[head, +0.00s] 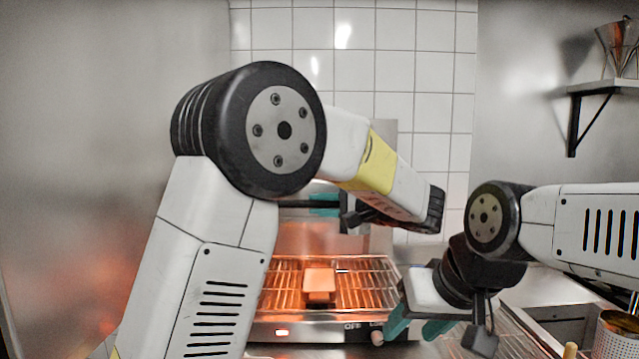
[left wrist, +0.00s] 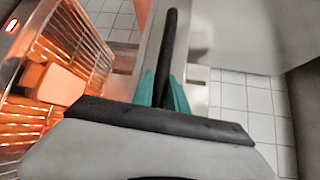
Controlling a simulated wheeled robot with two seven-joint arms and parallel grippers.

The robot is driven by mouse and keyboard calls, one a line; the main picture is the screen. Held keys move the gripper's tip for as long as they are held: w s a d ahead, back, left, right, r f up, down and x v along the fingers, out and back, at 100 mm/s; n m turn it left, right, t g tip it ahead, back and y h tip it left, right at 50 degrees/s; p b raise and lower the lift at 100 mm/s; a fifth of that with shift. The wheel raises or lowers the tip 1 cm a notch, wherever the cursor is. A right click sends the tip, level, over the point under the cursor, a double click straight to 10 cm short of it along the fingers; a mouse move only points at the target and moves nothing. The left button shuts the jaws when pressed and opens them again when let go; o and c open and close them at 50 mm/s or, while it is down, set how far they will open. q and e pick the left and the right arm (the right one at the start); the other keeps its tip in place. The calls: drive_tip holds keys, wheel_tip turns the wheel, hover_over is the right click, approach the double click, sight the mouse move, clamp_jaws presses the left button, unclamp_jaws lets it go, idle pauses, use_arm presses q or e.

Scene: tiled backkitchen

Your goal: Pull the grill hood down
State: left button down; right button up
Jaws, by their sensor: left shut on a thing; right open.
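The grill (head: 310,330) stands in the middle of the head view, with its rack glowing orange. Its metal hood (head: 310,240) is raised above the rack, largely hidden behind my left arm. A dark bar handle (head: 296,203) runs across the front of the hood. My left gripper (head: 325,204) is shut on this handle. In the left wrist view, the teal fingers (left wrist: 163,92) sit on both sides of the black handle bar (left wrist: 169,45). My right gripper (head: 415,326) is open and empty, in front of the grill's right corner.
A salmon-coloured block (head: 320,284) lies on the grill rack (head: 365,285). A wall shelf (head: 605,86) holds a metal cone-shaped item at upper right. A tin-like container (head: 615,335) stands at lower right. White tiled wall (head: 430,110) is behind the grill.

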use_arm(q)
wheel_tip(320, 180, down, 14)
idle(0.3)
drive_tip(key=shift+s, duration=0.1)
drive_tip(key=c, duration=1.4)
unclamp_jaws()
drive_tip(key=shift+o, duration=0.4)
drive_tip(key=shift+r, duration=0.15)
